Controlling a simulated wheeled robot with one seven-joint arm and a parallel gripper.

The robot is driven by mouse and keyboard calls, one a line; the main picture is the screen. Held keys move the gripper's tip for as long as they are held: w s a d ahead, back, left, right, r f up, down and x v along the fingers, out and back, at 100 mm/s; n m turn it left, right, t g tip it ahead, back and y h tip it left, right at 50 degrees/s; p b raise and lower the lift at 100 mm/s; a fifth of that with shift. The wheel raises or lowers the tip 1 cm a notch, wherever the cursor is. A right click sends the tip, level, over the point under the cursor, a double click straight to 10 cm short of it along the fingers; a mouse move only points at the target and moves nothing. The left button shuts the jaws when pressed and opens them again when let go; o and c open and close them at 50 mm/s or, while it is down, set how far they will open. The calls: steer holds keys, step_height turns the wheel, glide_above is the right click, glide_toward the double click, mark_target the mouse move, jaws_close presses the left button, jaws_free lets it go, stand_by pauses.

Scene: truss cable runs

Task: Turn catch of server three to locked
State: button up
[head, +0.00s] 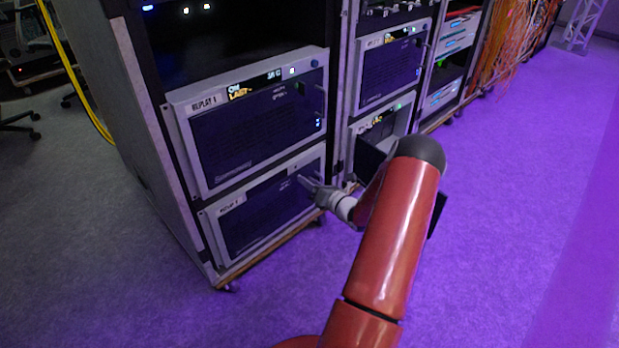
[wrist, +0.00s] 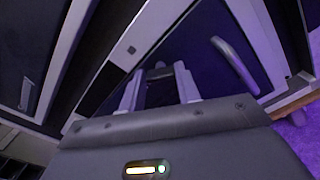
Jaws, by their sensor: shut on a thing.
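The lower server (head: 265,212) in the nearest rack has a dark front in a light grey frame; its label is too small to read, so I cannot tell its number. My gripper (head: 306,183) is at the upper right part of this front. In the wrist view my gripper (wrist: 158,84) has its two pale fingers closed on a small dark piece (wrist: 160,93), seemingly the catch. The fingers hide most of it, and I cannot tell its turned position. A grey bar handle (wrist: 234,64) stands on the panel, right of the fingers and apart from them.
A server labelled Replay 1 (head: 250,125) sits directly above. Another rack with a server (head: 392,68) stands to the right, close to my arm. A yellow cable (head: 75,75) hangs at the left. The purple-lit floor (head: 520,220) is clear at right.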

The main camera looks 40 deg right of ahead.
steer(key=shift+d+f+m+p, duration=0.1)
steer(key=shift+m+p, duration=1.45)
steer(key=shift+m, duration=1.2)
steer(key=shift+d+f+m+p, duration=0.1)
steer(key=shift+m+p, duration=1.45)
steer(key=shift+m, duration=1.2)
steer(key=o, duration=1)
steer(key=shift+a, duration=0.1)
steer(key=s, duration=0.7)
steer(key=shift+s+d, duration=0.3)
steer(key=shift+s, duration=0.1)
